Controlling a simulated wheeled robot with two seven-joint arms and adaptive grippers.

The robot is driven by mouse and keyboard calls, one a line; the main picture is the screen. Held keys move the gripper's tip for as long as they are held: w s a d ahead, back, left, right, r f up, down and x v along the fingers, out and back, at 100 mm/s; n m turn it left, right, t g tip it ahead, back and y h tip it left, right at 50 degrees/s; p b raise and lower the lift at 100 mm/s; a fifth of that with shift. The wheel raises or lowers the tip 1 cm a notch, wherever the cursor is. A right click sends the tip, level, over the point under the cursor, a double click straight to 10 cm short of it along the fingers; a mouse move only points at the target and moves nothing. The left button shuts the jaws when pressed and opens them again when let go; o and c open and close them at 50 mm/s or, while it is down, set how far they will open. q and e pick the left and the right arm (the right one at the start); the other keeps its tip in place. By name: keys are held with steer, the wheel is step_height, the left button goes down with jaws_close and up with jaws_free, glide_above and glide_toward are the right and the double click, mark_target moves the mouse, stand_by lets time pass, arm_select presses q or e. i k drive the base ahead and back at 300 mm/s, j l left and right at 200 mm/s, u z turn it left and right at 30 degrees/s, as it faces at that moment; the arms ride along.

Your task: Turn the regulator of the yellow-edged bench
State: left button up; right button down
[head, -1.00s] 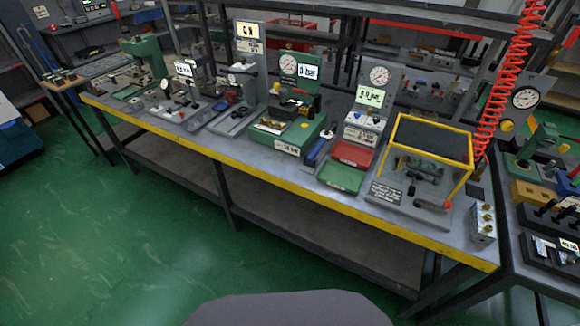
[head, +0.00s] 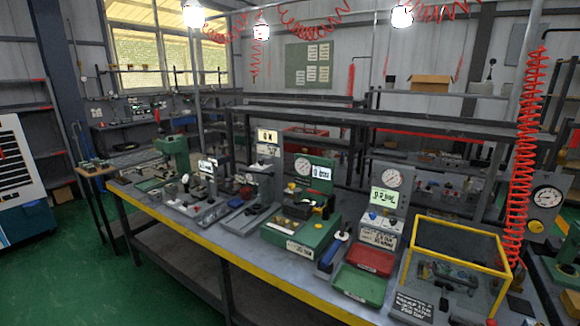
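The yellow-edged bench (head: 262,277) runs across the head view, from the left middle to the bottom right. I cannot tell whether that panel is fixed to this bench or to the neighbouring one. On the bench stand a green block unit with a gauge (head: 303,167) and a grey stand with a gauge (head: 392,178) over a lit display (head: 384,197). Neither gripper is in view.
A yellow-framed box (head: 460,225), a red tray (head: 370,257) and a green tray (head: 358,284) occupy the bench's right part. A coiled red hose (head: 523,180) hangs at the right end. Green floor (head: 75,270) is clear at the left front.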

mark_target(535, 227)
steer(key=z, duration=1.65)
